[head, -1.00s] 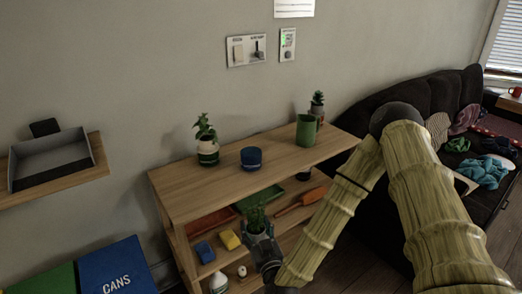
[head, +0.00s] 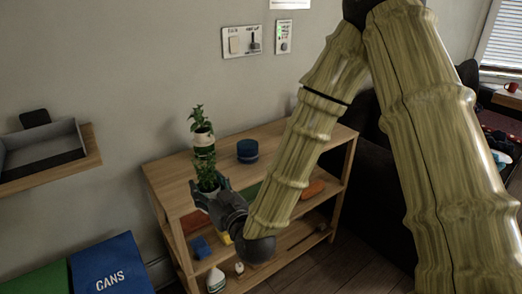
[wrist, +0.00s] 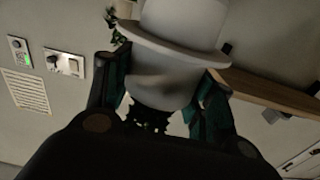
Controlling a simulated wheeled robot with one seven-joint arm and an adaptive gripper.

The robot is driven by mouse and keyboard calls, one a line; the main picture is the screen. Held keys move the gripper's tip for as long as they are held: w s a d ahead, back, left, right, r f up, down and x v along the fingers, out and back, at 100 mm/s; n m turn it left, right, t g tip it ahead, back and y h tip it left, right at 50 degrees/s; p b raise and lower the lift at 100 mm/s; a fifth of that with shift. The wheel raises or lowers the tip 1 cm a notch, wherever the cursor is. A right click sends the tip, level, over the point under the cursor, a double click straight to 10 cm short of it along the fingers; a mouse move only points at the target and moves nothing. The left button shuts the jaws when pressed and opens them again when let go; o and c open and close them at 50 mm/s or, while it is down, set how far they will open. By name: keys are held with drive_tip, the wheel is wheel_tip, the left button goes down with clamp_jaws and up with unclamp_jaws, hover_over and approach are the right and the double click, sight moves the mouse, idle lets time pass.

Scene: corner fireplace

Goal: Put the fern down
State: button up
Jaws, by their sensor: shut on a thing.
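The fern (head: 207,175) is a small bushy green plant in a pale grey pot. My gripper (head: 212,196) is shut on its pot and holds it at the front left of the wooden shelf unit (head: 166,188), near the height of its top board. In the wrist view the pale pot (wrist: 172,60) fills the upper middle, between the two dark fingers (wrist: 160,95). I cannot tell whether the pot touches the board.
A leafy plant in a white and dark green pot (head: 203,140) stands on the top board just behind the fern. Lower shelves hold a blue block (head: 200,247) and an orange tool (head: 313,189). A wall shelf (head: 92,160) is at left.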

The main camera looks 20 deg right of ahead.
drive_tip(key=shift+a+r, duration=0.15)
drive_tip(key=shift+r, duration=0.15)
drive_tip(key=shift+w+a, duration=0.15)
drive_tip(key=shift+w, duration=0.25)
drive_tip(key=shift+w+a+f+p, duration=0.35)
drive_tip(key=shift+w+a+f, duration=0.5)
drive_tip(key=shift+w, duration=1.5)
drive_tip(key=shift+w+a+f+p, duration=0.35)
drive_tip(key=shift+w+a+f, duration=0.45)
drive_tip(key=shift+w, duration=1.6)
drive_tip(key=shift+w+a+f+p, duration=0.35)
drive_tip(key=shift+w+a+f, duration=0.5)
drive_tip(key=shift+w, duration=1.5)
drive_tip(key=shift+f, duration=0.1)
drive_tip(key=shift+f, duration=0.1)
drive_tip(key=o, duration=1.1)
drive_tip(key=shift+o, duration=0.2)
drive_tip(key=shift+d+r, duration=0.1)
drive_tip(key=shift+r, duration=0.1)
